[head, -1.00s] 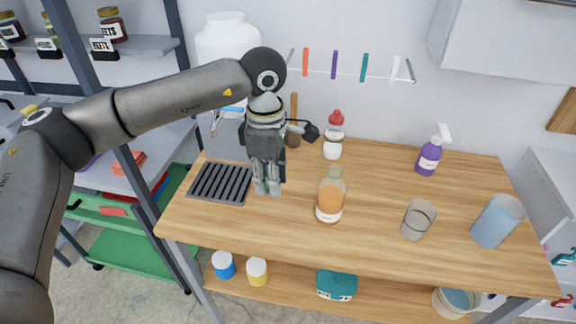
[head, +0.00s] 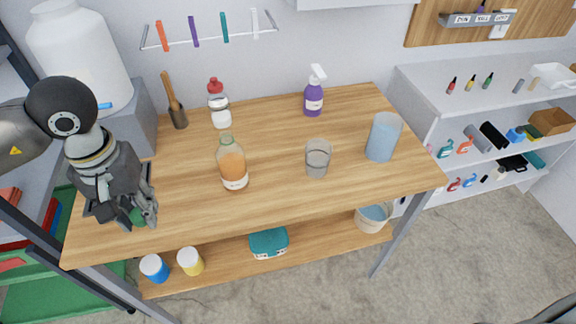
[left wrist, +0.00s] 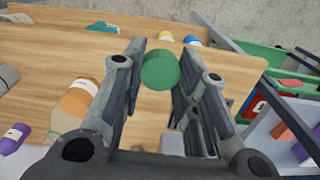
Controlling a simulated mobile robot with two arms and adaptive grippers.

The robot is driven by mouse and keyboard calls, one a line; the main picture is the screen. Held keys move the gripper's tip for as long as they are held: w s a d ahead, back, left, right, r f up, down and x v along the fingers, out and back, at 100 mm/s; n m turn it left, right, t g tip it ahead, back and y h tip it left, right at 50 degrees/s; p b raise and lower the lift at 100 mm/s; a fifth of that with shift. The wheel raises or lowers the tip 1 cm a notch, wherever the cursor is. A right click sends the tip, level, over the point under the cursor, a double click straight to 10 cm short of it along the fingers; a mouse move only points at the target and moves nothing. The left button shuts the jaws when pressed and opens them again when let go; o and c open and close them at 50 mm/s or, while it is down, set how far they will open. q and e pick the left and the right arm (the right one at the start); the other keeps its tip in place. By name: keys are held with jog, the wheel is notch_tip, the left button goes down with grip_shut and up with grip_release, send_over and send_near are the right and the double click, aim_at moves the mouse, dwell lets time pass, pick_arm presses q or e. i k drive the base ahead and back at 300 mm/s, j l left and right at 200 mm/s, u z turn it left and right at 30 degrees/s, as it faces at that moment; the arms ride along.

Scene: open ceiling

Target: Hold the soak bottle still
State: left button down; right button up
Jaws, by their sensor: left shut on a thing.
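A clear bottle with orange liquid and a white label (head: 233,170), which I take for the soak bottle, stands upright on the wooden bench, with no cap on its neck. It also shows at the left in the left wrist view (left wrist: 82,98). My left gripper (head: 138,215) is over the bench's left end, apart from the bottle and to its left. It is shut on a round green cap (left wrist: 160,71), held between the fingertips. No gripper touches the bottle.
A glass cup (head: 318,158) and a blue-tinted jug (head: 383,137) stand right of the bottle. Behind are a red-capped bottle (head: 219,105), a purple spray bottle (head: 314,92) and a pot with a wooden handle (head: 178,116). The front of the wooden bench (head: 290,200) is clear.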

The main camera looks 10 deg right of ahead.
aim_at(229, 155)
jog(key=z, duration=0.45)
jog(key=i+z, duration=0.1)
jog(key=z, duration=0.35)
jog(key=j+z, duration=0.1)
jog(key=z, duration=0.85)
jog(key=j+z, duration=0.15)
jog(key=z, duration=0.75)
jog(key=j+z, duration=0.15)
jog(key=z, duration=0.8)
jog(key=j+u, duration=0.1)
jog(key=u, duration=0.8)
jog(key=j+u, duration=0.15)
jog(key=u, duration=0.3)
jog(key=j+u, duration=0.1)
jog(key=u, duration=0.75)
jog(key=i+j+u, duration=0.1)
jog(key=u, duration=0.35)
